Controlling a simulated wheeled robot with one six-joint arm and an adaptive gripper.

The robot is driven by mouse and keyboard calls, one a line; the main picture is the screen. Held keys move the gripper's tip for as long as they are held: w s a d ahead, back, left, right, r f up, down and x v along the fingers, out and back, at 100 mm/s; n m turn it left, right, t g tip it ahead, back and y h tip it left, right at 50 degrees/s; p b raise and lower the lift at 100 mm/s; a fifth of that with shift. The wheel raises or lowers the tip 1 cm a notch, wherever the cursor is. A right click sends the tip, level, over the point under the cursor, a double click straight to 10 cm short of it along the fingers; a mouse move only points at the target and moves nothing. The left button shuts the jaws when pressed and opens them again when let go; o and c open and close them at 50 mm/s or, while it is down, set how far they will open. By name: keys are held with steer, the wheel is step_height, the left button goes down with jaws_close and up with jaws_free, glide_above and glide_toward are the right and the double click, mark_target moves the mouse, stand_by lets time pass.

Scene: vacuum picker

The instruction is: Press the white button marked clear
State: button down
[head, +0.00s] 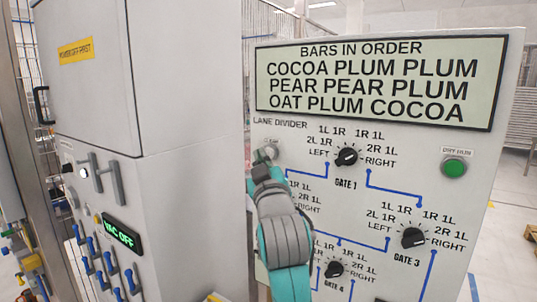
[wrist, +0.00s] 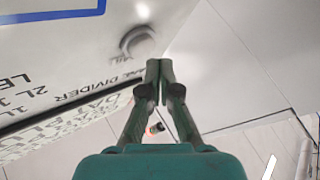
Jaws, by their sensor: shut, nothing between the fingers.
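A pale round button (head: 272,151) sits on the front of the right panel, just below the words LANE DIVIDER. Its small label is too blurred to read. In the wrist view a round, whitish button (wrist: 137,42) with a ring stands on the panel, just ahead and to the left of my fingertips. My gripper (head: 261,158) is shut and empty, its tips close to that button and partly over it. The wrist view shows both fingers (wrist: 158,66) together; I cannot tell whether they touch anything. A second white round button (head: 84,173) is on the left cabinet, its marking unreadable.
The right panel has a display (head: 380,82) reading BARS IN ORDER, black gate knobs (head: 346,157) and a green DRY RUN button (head: 454,167). The left cabinet (head: 190,110) stands close to my arm, with blue switches and a VAC OFF display (head: 122,234).

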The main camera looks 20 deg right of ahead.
steer(key=shift+a, duration=0.1)
steer(key=s+a, duration=0.1)
steer(key=a, duration=0.1)
steer(key=s+a, duration=0.2)
stand_by(0.4)
steer(key=shift+f, duration=0.1)
stand_by(0.5)
steer(key=s+f+g+y, duration=0.1)
steer(key=s+f, duration=0.1)
steer(key=f, duration=0.8)
steer(key=s+f+y, duration=0.1)
steer(key=s+f, duration=0.1)
steer(key=f, duration=0.7)
steer(key=s+f+g+y, duration=0.2)
steer(key=s+f, duration=1.1)
steer(key=f, duration=0.5)
steer(key=s+f+m+g, duration=0.1)
steer(key=s+f, duration=0.4)
steer(key=s, duration=0.4)
steer(key=s+f+g, duration=0.1)
steer(key=s+f, duration=0.3)
steer(key=s, duration=0.5)
steer(key=s+d+m+g, duration=0.1)
steer(key=s+m, duration=0.1)
steer(key=s, duration=1.5)
steer(key=shift+d+r, duration=0.25)
